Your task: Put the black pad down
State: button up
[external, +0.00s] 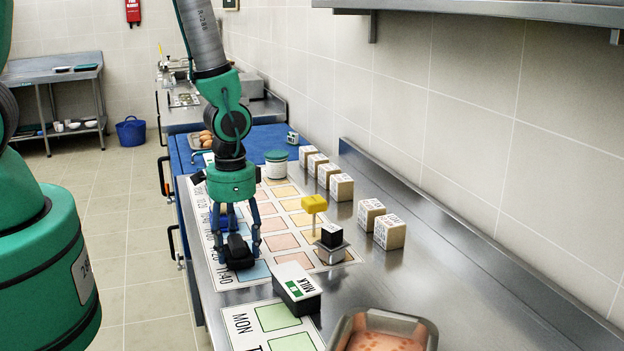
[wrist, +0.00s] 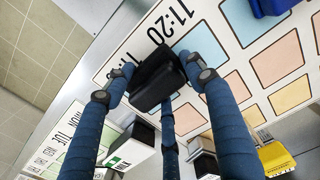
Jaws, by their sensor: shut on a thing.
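The black pad (external: 238,250) is between the blue fingers of my gripper (external: 238,243), low over the left part of the timetable sheet (external: 228,277) near the 11:20 and 11:40 labels. My gripper points down and is shut on the pad. In the wrist view the black pad (wrist: 157,76) is held between the fingertips, partly covering the printed row beside 11:20. I cannot tell whether its underside touches the sheet.
Several wooden cubes (external: 390,232) line the wall side. A tray (external: 382,335) is at the near right.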

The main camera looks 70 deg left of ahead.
aim_at(236, 239)
jog(key=shift+f, duration=0.5)
jog(key=shift+f, duration=0.15)
jog(key=o, duration=1.2)
jog(key=shift+c, duration=0.2)
jog(key=shift+r, duration=0.2)
jog(key=shift+r+p, duration=0.35)
jog(key=shift+r, duration=5.65)
